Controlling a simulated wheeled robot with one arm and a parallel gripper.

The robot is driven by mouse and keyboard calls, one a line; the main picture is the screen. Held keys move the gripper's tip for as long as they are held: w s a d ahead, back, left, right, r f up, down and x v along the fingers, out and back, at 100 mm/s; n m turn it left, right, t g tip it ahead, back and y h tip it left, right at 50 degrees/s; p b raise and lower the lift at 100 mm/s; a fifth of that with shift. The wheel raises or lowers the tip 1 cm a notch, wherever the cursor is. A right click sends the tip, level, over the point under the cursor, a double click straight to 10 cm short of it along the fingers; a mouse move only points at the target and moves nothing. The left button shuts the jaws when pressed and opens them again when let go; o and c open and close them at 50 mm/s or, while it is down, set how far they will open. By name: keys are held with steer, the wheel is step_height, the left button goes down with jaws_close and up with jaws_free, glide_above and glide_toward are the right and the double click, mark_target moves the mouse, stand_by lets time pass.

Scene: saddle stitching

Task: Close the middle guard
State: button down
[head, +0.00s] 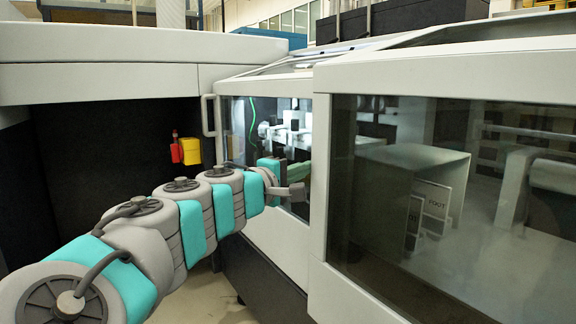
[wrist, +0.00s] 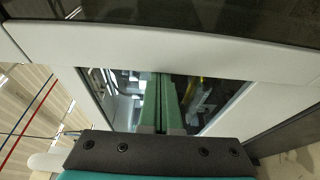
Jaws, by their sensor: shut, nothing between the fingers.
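The middle guard (head: 233,205) is a pale-framed panel with a window, right of a dark bay in the head view. A pale upright handle (head: 208,115) is on its left edge. Machine parts show through its window. My gripper (head: 290,170) is in front of this window, near its lower right part. In the wrist view the green fingers of my gripper (wrist: 160,85) lie together with nothing between them, over the window. I cannot tell whether they touch the guard. My arm hides part of the guard's lower edge.
A nearer guard (head: 322,170) with a large dark window fills the right side. A dark bay (head: 95,165) opens at left under a white cover (head: 110,82). Red (head: 176,152) and yellow (head: 191,151) items hang there. Some pale floor (head: 198,285) shows below my arm.

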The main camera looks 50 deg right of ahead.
mark_target(317, 171)
steer(key=shift+s+a, duration=0.15)
steer(key=shift+s, duration=0.6)
steer(key=shift+s+a, duration=0.15)
steer(key=shift+s, duration=0.55)
steer(key=shift+f, duration=0.1)
